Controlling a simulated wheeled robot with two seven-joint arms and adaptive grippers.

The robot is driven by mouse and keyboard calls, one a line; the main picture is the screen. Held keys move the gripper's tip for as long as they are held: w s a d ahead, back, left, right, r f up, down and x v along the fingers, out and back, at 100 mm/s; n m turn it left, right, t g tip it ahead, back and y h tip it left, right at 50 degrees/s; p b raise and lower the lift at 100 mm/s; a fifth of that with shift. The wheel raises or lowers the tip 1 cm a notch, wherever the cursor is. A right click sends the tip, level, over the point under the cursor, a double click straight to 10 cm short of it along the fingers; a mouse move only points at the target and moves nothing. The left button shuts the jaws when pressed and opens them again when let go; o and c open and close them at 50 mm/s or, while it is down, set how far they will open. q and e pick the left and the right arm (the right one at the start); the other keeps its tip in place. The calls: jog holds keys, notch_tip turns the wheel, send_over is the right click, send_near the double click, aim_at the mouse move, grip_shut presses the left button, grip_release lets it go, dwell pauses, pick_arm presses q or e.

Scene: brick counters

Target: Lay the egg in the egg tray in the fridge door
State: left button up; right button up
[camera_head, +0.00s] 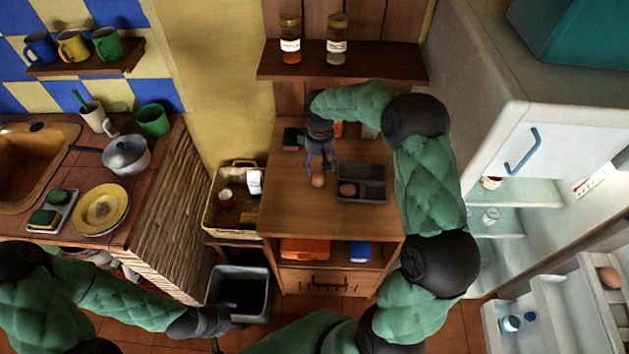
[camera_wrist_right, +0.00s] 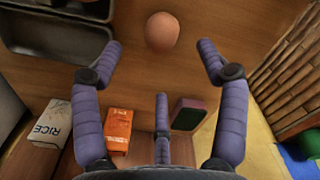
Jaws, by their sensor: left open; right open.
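My right gripper (camera_head: 321,166) is open above the cabinet, close to the loose egg. In the right wrist view the egg (camera_wrist_right: 162,32) lies just beyond and between the spread fingertips, with nothing held. The fridge door (camera_head: 548,318) stands open at the lower right. An egg (camera_head: 610,277) sits in its upper part; the egg tray's shape is hard to make out. My left gripper (camera_head: 222,324) is open, low at the bottom.
A rice packet (camera_wrist_right: 50,125), an orange packet (camera_wrist_right: 118,131) and a dark box (camera_wrist_right: 188,113) stand on the cabinet. A shelf with two jars (camera_head: 338,40) hangs above. A basket (camera_head: 226,222) and bin (camera_head: 240,278) are to the left. The open fridge (camera_head: 515,220) is right.

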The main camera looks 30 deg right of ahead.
aim_at(318, 176)
notch_tip(318, 176, down, 7)
jog(key=shift+s+a+r+b, duration=0.1)
jog(key=shift+a+b, duration=0.05)
jog(key=shift+b, duration=0.45)
jog(key=c, duration=0.9)
